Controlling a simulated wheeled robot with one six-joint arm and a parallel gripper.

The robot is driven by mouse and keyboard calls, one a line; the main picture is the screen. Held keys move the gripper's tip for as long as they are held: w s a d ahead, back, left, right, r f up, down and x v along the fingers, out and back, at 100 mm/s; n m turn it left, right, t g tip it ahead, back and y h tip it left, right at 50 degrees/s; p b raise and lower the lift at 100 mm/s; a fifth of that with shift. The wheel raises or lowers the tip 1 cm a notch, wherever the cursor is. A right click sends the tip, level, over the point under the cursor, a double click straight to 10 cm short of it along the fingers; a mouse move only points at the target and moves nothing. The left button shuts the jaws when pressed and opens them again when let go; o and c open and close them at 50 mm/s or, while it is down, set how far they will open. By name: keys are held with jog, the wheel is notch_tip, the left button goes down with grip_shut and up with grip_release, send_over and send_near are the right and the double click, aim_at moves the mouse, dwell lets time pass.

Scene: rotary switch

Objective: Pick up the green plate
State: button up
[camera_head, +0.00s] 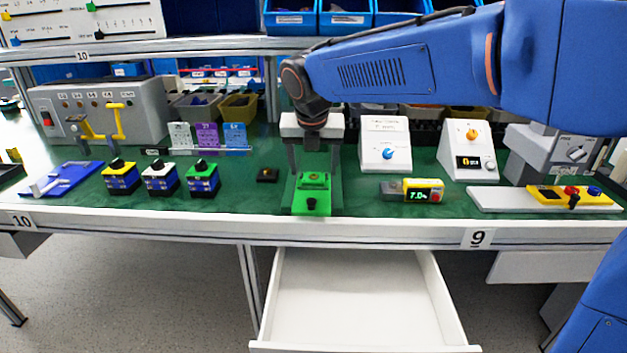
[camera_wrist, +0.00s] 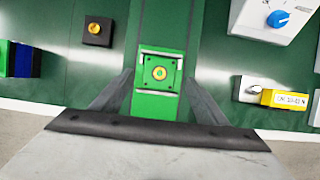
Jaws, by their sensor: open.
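The green plate (camera_head: 322,208) lies on the green bench top near the front edge. It carries a raised square part with a yellow-orange centre and a black knob. In the wrist view the plate (camera_wrist: 154,106) runs up the middle of the picture, with the yellow centre in plain sight. My gripper (camera_head: 313,176) is open and reaches down over the plate from above. In the wrist view its grey fingers (camera_wrist: 160,80) stand on either side of the plate, apparently apart from it. Their height above the bench is hard to judge.
A small black block (camera_head: 267,175) sits just left of the plate. A yellow-and-grey meter (camera_head: 423,190) and a white box with a blue knob (camera_head: 385,152) stand to the right. Several switch boxes (camera_head: 203,180) are at left. An open white drawer (camera_head: 360,300) is below.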

aim_at(314, 179)
jog(key=x, duration=0.3)
jog(key=shift+r, duration=0.1)
jog(key=shift+a, duration=0.1)
jog(key=c, duration=1.2)
jog(key=shift+o, duration=0.2)
jog(key=shift+r, duration=0.1)
